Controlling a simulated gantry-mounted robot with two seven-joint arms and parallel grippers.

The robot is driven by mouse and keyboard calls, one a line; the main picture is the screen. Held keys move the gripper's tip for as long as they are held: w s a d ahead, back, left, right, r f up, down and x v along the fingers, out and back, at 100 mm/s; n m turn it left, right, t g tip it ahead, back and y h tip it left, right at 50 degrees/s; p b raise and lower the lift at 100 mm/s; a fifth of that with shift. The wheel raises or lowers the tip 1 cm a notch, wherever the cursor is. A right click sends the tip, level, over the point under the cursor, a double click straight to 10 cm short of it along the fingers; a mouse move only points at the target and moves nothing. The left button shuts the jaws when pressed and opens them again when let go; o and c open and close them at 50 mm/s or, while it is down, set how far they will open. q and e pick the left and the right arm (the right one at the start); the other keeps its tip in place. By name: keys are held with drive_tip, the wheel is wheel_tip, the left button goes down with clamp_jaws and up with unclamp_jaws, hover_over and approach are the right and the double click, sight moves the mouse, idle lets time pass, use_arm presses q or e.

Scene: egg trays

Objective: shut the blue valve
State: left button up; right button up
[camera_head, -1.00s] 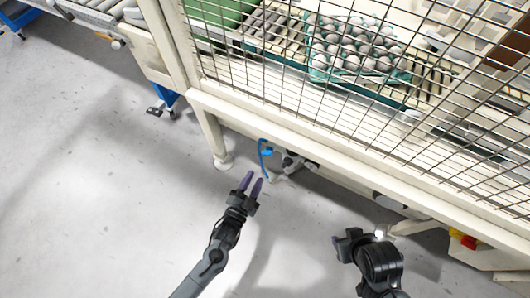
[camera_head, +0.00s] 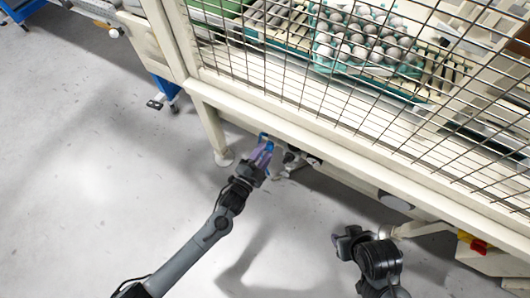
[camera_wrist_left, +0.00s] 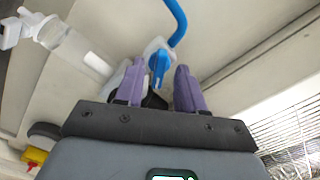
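The blue valve (camera_wrist_left: 159,66) shows in the left wrist view as a small blue lever on a pale fitting, with a blue hose (camera_wrist_left: 177,20) rising from it. My left gripper (camera_wrist_left: 158,88) is open, its two purple fingers apart. The lever appears between and just beyond the fingertips; I cannot tell whether they touch it. In the head view my left gripper (camera_head: 262,156) is under the machine's lower beam, and its fingers largely cover the valve; a bit of blue shows beside them. My right gripper (camera_head: 343,241) is low at the right, away from the valve, its fingers unclear.
The machine's cream beam (camera_head: 330,152) and wire mesh guard (camera_head: 300,90) stand above the valve. A leg (camera_head: 213,132) stands to its left. Behind the mesh is a green egg tray (camera_head: 322,64). A clear cylinder (camera_wrist_left: 75,48) shows in the wrist view. The grey floor is open at left.

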use_arm(q)
drive_tip(key=shift+w+d, duration=0.45)
drive_tip(key=shift+w, duration=0.15)
clamp_jaws()
